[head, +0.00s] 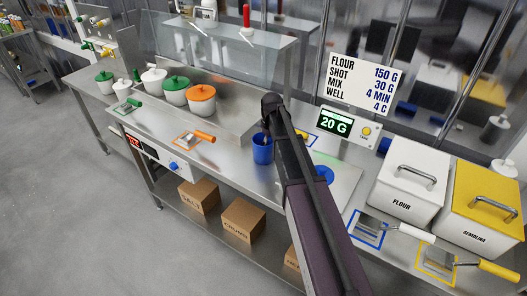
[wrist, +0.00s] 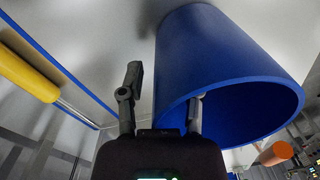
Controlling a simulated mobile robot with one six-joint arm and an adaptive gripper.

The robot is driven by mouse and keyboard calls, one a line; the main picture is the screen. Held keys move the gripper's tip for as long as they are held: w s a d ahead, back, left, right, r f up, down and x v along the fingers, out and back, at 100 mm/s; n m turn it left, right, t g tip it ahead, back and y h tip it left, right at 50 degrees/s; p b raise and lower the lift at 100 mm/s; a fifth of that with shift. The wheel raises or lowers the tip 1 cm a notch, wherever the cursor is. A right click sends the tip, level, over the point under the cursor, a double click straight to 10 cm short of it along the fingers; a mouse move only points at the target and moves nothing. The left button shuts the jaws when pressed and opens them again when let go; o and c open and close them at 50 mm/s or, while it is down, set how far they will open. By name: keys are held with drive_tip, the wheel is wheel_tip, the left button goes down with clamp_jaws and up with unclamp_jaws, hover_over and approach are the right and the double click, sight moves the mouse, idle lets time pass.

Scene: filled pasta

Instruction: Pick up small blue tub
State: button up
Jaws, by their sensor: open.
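The small blue tub (head: 262,153) stands upright on the steel counter, in the middle of the head view. In the wrist view the tub (wrist: 215,50) is large, with its open rim towards my camera. My gripper (head: 266,138) is over the tub's top, pointing down. In the wrist view my gripper (wrist: 165,86) is open. Its left finger is outside the tub wall, and its right finger appears to reach inside the rim, its tip hidden. I cannot tell whether either finger touches the wall.
A flat blue round thing (head: 325,174) lies to the right, partly behind my arm. A scale display (head: 334,124) stands behind. White pots with green (head: 176,86) and orange (head: 201,97) lids stand left. Flour (head: 408,188) and semolina (head: 484,208) bins stand right.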

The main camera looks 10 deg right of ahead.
clamp_jaws()
drive_tip(key=shift+r, duration=0.2)
wheel_tip(320, 180, up, 10)
drive_tip(key=p, duration=1)
drive_tip(key=shift+f, duration=0.2)
idle(0.6)
